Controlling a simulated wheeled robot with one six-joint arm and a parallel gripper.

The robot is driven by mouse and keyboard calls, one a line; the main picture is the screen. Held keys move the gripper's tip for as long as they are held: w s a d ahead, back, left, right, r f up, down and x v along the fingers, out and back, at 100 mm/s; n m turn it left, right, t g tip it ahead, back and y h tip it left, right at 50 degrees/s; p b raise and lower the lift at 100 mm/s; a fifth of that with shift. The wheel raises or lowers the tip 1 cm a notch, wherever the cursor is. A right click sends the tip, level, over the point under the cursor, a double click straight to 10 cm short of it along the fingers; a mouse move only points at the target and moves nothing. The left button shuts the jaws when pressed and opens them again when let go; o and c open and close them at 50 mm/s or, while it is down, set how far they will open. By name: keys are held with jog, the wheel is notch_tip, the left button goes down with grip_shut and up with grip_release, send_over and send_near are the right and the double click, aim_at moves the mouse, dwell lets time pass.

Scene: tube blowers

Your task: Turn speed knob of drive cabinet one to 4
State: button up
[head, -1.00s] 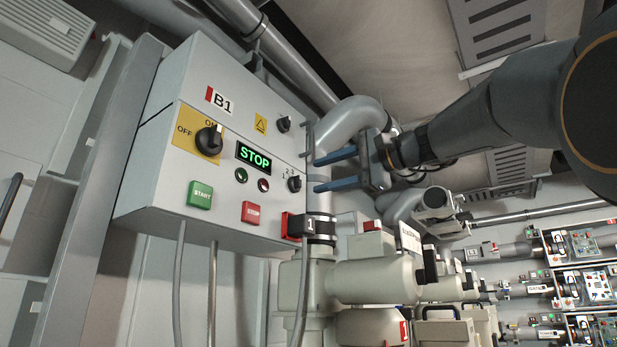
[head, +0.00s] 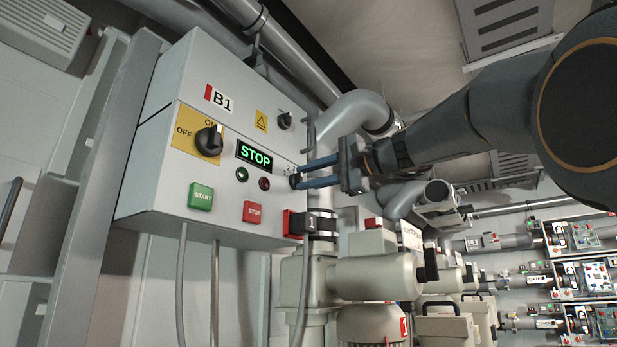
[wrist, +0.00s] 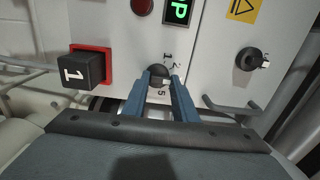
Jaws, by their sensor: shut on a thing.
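The drive cabinet (head: 150,185) is a grey box marked B1, with a green lit STOP display (head: 254,153). The small black speed knob (wrist: 159,72) sits on its front face near the right edge, with small numbers around it; a 5 is readable in the wrist view. My gripper (head: 297,174) reaches in from the right with its blue fingers on either side of the knob. In the wrist view the fingers (wrist: 160,80) are closed on the knob. The knob's pointer is not clear, and the fingers hide part of the scale.
A black ON/OFF switch (head: 209,140), green START button (head: 201,196) and red STOP button (head: 252,212) are on the same face. A black block marked 1 on a red base (wrist: 84,67) is close beside the fingers. A handle (wrist: 232,107) and grey pipe (head: 350,118) are nearby.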

jog(key=shift+m, duration=0.3)
jog(key=shift+w+d+f+m, duration=0.1)
jog(key=shift+m, duration=2.9)
jog(key=o, duration=1)
jog(key=shift+o, duration=0.2)
jog(key=shift+d, duration=0.1)
jog(key=b+v, duration=0.3)
jog(key=v, duration=0.4)
jog(key=shift+s+d, duration=0.25)
